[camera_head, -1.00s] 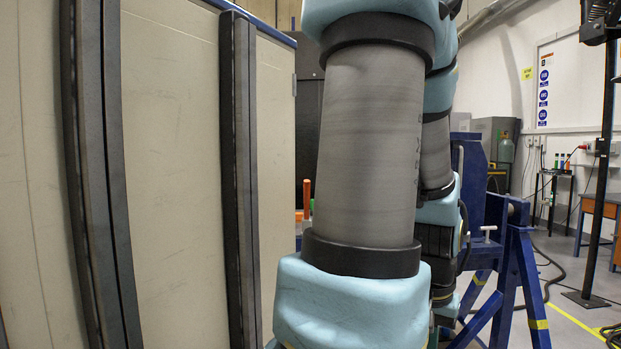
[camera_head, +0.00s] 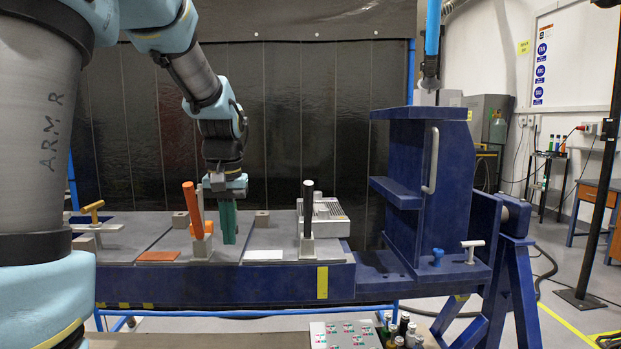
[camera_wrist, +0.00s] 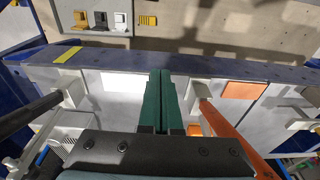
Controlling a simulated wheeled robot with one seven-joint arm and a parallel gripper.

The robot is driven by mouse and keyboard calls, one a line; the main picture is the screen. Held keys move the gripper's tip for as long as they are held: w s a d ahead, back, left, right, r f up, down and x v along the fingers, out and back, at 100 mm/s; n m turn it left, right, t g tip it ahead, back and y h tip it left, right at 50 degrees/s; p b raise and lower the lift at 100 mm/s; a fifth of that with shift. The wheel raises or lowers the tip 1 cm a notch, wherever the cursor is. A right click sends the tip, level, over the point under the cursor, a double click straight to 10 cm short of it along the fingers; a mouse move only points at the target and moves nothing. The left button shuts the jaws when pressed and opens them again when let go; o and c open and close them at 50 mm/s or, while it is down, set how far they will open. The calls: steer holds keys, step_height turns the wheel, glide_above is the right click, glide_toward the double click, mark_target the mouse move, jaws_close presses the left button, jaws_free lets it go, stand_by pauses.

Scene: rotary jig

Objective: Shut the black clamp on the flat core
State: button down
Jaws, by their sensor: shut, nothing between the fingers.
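The black clamp (camera_head: 308,212) has its dark handle standing upright at the right part of the jig's flat bed. In the wrist view the black clamp (camera_wrist: 38,114) shows at the left, its handle slanting. A ribbed silver block (camera_head: 326,216), which looks like the flat core, lies just behind and right of it. In the wrist view the ribbed block (camera_wrist: 73,151) is partly cut off by my gripper's body. My gripper (camera_head: 229,240) has green fingers, shut and empty, pointing down over the bed. It is left of the black clamp and apart from it.
An orange-handled clamp (camera_head: 195,218) stands upright close left of my gripper. A yellow-handled clamp (camera_head: 92,212) is at the far left. White (camera_head: 263,255) and orange (camera_head: 158,256) plates lie on the bed. A tall blue frame (camera_head: 432,165) rises at the right.

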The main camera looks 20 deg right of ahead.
steer(key=w+d+r+m, duration=0.1)
steer(key=w+d+r, duration=0.1)
steer(key=d+r, duration=0.8)
step_height(320, 180, up, 9)
steer(key=m+p, duration=0.1)
glide_above(310, 183)
steer(key=w+d, duration=0.2)
steer(key=w, duration=0.1)
steer(key=f, duration=0.3)
steer(key=f+p, duration=0.1)
steer(key=f, duration=0.2)
steer(key=w+f, duration=0.1)
steer(key=f, duration=0.2)
steer(key=shift+w+a+f, duration=0.1)
steer(key=shift+a+f, duration=0.1)
steer(key=shift+f, duration=0.1)
steer(key=shift+f, duration=0.1)
steer(key=shift+a+t+b, duration=0.1)
steer(key=shift+t+b, duration=0.2)
steer(key=shift+b, duration=0.05)
steer(key=shift+s, duration=0.35)
steer(key=shift+b, duration=0.3)
